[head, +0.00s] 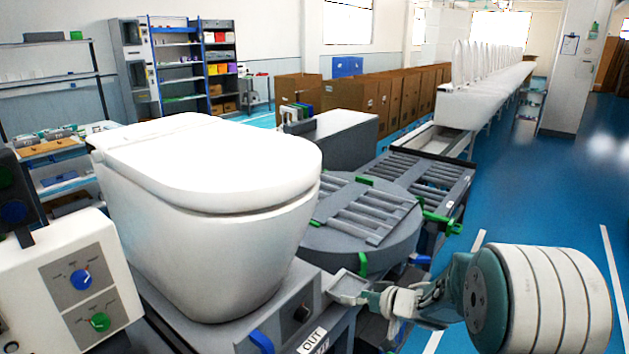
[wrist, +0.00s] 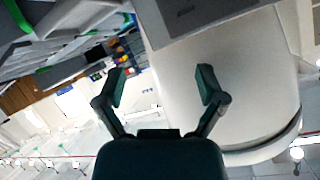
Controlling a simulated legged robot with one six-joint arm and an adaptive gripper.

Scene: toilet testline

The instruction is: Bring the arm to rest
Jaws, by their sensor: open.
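My gripper (wrist: 161,88) is open in the wrist view, with its two dark green fingers apart and nothing between them. In the head view my gripper (head: 352,296) is seen small, near the front edge of the test bench, below the round turntable. My arm comes in from the lower right there. A white toilet (head: 210,190) with a closed lid stands on the bench left of my gripper. The toilet also shows at the right of the wrist view (wrist: 240,75), beside the right finger. I cannot tell whether the gripper touches the bench.
A control box (head: 85,285) with blue and green knobs stands at the left. A grey round turntable (head: 350,245) with rollers lies behind my gripper, with a roller conveyor (head: 425,175) beyond. Several cardboard boxes (head: 355,95) line the back. The blue floor (head: 540,195) at the right looks clear.

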